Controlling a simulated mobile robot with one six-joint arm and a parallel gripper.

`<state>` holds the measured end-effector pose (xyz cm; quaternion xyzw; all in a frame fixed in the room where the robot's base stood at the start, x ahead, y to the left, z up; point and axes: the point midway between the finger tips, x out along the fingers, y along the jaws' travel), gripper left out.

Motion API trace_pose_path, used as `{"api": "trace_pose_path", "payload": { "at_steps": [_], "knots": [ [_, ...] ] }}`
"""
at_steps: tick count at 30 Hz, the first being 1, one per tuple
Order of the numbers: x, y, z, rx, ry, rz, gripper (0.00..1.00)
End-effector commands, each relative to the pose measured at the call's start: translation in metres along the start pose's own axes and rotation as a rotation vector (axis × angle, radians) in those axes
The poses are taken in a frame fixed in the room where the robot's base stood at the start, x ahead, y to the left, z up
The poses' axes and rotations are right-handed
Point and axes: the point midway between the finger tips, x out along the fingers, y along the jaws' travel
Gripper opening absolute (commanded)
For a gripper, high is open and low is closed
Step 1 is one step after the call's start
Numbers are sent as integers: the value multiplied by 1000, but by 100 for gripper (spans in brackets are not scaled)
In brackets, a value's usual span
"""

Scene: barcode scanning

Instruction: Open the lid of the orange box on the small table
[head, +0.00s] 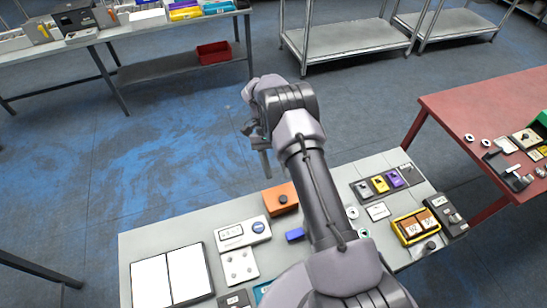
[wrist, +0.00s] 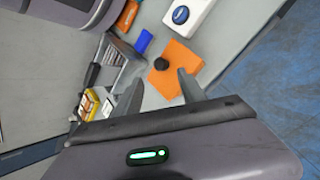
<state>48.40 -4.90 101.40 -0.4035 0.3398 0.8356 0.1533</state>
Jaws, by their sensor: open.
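The orange box (head: 279,199) sits on the small grey table (head: 190,237) near its far edge, with a dark round knob on top. It also shows in the wrist view (wrist: 183,57), with its dark knob (wrist: 161,64) facing up and its lid appearing closed. My gripper (head: 262,150) is raised above and beyond the table's far edge in the head view. In the wrist view my gripper (wrist: 157,90) is open and empty, its two fingers apart, with the orange box beyond and between the fingertips. No contact with the box shows.
A white device with a blue button (head: 258,227) and a blue block (head: 295,234) stand close to the orange box. A panel with coloured switches (head: 380,184) and a yellow tray (head: 417,226) lie to the right. A red table (head: 465,126) stands further right.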

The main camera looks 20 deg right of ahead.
Motion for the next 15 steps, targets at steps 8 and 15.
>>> {"api": "trace_pose_path", "payload": {
  "at_steps": [8, 15],
  "knots": [
    [-60, 0, -1, 0, 2, 1, 48],
    [-76, 0, 0, 1, 1, -1, 48]
  ]
}}
